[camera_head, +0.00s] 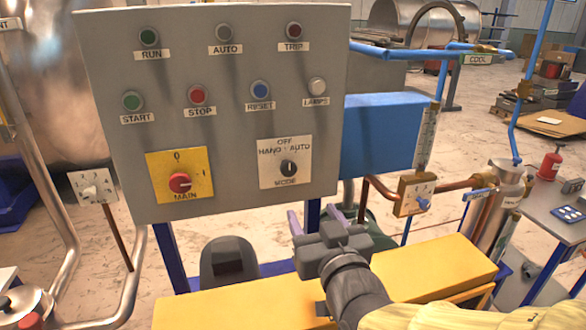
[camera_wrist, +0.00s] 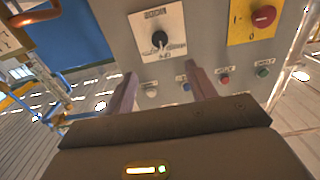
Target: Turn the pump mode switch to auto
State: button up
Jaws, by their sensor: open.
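The pump mode switch (camera_head: 289,168) is a small black knob on a white plate, low on the right of the grey control panel. Its plate reads OFF at the top, HAND on the left and AUTO on the right. The knob seems to point up toward OFF, but it is small. In the wrist view the switch (camera_wrist: 160,39) appears upside down, ahead of the fingers. My gripper (camera_head: 317,217) is below and in front of the panel, apart from the switch. Its two purplish fingers are spread and empty; they also show in the wrist view (camera_wrist: 161,84).
The grey panel (camera_head: 230,110) also carries a red MAIN knob (camera_head: 180,182) on a yellow plate, left of the switch, and several buttons and lamps above. A yellow beam (camera_head: 430,270) lies below. A blue box (camera_head: 380,130) and copper pipes stand to the right.

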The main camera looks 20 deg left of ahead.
jog(key=p, duration=1.1)
send_near(289, 171)
jog(key=x, duration=0.8)
jog(key=shift+w, duration=0.2)
jog(key=c, duration=1)
